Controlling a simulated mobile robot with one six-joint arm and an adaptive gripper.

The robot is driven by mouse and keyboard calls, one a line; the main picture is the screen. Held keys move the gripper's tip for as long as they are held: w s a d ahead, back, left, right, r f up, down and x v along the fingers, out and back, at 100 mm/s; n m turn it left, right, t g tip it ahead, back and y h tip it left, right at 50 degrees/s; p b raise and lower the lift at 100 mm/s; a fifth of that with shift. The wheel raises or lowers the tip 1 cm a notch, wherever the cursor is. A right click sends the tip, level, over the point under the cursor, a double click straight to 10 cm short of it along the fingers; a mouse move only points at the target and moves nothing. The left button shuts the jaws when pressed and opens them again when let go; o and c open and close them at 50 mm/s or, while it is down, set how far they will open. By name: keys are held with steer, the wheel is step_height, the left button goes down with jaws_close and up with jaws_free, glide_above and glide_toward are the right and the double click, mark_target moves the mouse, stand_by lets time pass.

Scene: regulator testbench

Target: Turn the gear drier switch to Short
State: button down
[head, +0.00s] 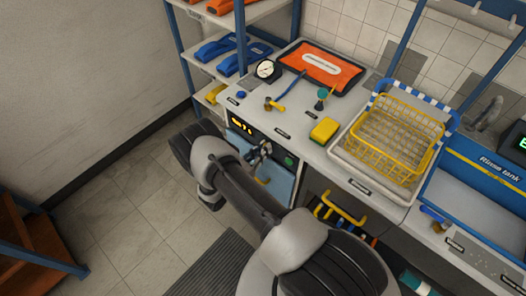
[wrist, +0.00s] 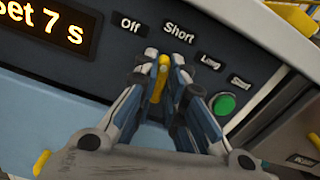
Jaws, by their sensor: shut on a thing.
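The gear drier panel (head: 246,127) is on the front of the bench in the head view. In the wrist view its display (wrist: 45,22) reads "Set 7 s", with labels Off, Short, Long and Start beside it. The yellow switch (wrist: 161,75) stands between the fingertips of my gripper (wrist: 163,68), which is shut on it. The switch's upper end points upward between Off and Short, leaning a little to the Short side; the fingers hide part of it. In the head view my gripper (head: 260,152) is at the panel.
A green Start button (wrist: 224,103) sits close to the right finger. Above on the worktop are a yellow sponge (head: 324,130), a yellow wire basket (head: 400,145), a gauge (head: 265,69) and an orange case (head: 322,66).

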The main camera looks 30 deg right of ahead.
steer(key=shift+m+b, duration=0.3)
steer(key=shift+m, duration=0.7)
steer(key=c, duration=1.7)
jaws_free()
steer(key=shift+o, duration=0.2)
steer(key=shift+a, duration=0.1)
steer(key=v, duration=1.2)
steer(key=shift+r, duration=0.1)
